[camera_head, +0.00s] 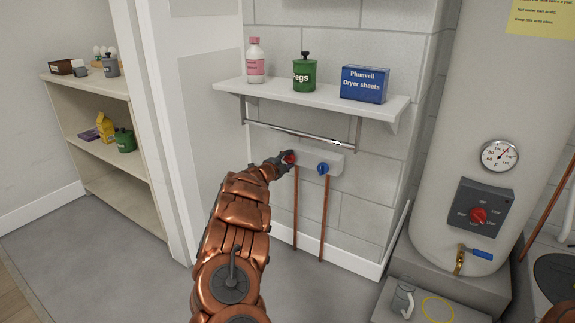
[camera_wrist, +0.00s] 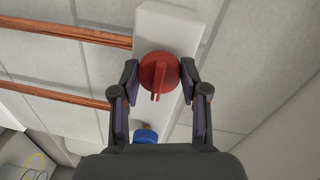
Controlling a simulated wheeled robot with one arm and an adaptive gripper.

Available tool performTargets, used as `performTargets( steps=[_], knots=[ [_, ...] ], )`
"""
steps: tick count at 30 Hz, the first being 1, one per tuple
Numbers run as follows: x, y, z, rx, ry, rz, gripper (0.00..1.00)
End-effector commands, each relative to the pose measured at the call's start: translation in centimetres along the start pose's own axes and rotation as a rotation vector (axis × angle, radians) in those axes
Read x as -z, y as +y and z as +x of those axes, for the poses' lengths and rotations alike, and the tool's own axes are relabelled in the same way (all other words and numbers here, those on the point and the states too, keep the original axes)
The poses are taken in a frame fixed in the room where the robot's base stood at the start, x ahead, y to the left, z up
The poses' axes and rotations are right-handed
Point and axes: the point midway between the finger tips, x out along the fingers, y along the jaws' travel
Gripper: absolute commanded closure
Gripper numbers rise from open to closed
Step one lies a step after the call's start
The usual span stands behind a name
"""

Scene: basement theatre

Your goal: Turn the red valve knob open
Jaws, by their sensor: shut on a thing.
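The red valve knob (camera_wrist: 158,73) is round with a raised bar across it. It sits on a white wall plate (camera_wrist: 170,28), which shows below the shelf in the head view (camera_head: 333,160). My gripper (camera_wrist: 160,82) is shut on the red knob, one finger on each side of its rim. In the head view my gripper (camera_head: 284,161) covers part of the red knob (camera_head: 290,158). A blue valve knob (camera_head: 323,169) is on the same plate to the right, and it also shows between my finger bases in the wrist view (camera_wrist: 146,136).
Copper pipes (camera_head: 324,215) run down from the plate. A metal rail (camera_head: 300,134) and a shelf (camera_head: 320,101) with a bottle, green canister and blue box are above. A water heater (camera_head: 440,150) stands right. A white door frame (camera_head: 165,120) is left.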

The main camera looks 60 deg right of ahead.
Motion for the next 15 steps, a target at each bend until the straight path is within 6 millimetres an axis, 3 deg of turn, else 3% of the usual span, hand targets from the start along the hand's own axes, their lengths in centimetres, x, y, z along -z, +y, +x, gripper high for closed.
performTargets(
  steps=[15],
  knots=[
    [0.32,0.25,0.16,-0.003,0.003,0.039,0.90]
  ],
)
